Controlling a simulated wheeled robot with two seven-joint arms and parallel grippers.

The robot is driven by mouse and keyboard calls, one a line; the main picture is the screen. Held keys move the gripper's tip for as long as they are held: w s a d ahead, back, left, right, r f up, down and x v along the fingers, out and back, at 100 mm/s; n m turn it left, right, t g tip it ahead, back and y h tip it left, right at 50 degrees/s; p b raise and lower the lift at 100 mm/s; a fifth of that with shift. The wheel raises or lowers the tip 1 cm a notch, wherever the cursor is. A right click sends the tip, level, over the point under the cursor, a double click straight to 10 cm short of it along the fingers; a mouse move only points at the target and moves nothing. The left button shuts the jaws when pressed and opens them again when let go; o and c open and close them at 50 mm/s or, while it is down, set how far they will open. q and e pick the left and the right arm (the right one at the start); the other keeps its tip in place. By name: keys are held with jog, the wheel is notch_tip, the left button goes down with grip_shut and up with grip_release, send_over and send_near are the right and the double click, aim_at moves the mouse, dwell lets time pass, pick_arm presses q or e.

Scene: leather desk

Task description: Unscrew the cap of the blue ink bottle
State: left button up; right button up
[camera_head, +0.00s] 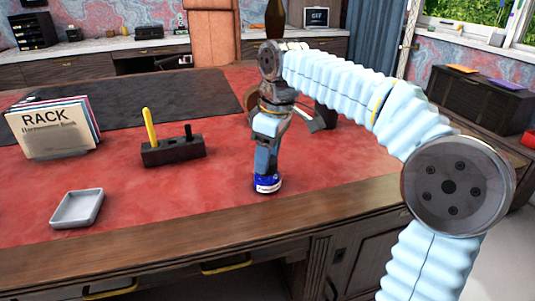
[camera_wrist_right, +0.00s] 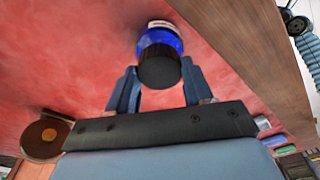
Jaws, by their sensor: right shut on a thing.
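The blue ink bottle (camera_head: 267,184) stands upright on the red leather desk top, near the front wooden edge. In the wrist view the bottle (camera_wrist_right: 159,37) is blue with a pale label, and its round dark cap (camera_wrist_right: 159,71) faces the camera. My right gripper (camera_head: 266,172) points straight down over the bottle and is shut on the cap. In the wrist view its blue fingers (camera_wrist_right: 159,82) lie on either side of the cap. The head view hides the cap behind the fingers. My left gripper is not in view.
A pen stand (camera_head: 173,151) with a yellow pen, a grey tray (camera_head: 76,208) and upright books (camera_head: 52,130) are on the desk to the left. A dark mat (camera_head: 150,100) lies behind them. The leather between the tray and the bottle is clear.

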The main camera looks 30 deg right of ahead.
jog(key=n, duration=0.3)
jog(key=shift+f, duration=0.1)
jog(key=shift+n+g, duration=0.3)
jog(key=shift+n, duration=0.2)
jog(key=n, duration=0.3)
jog(key=shift+n+y, duration=0.3)
jog(key=shift+y, duration=0.1)
jog(key=n+g, duration=0.1)
jog(key=n, duration=0.2)
jog(key=shift+n, duration=0.4)
jog(key=shift+w+n, duration=0.1)
jog(key=shift+n, duration=0.2)
jog(key=n, duration=0.3)
jog(key=shift+g, duration=0.3)
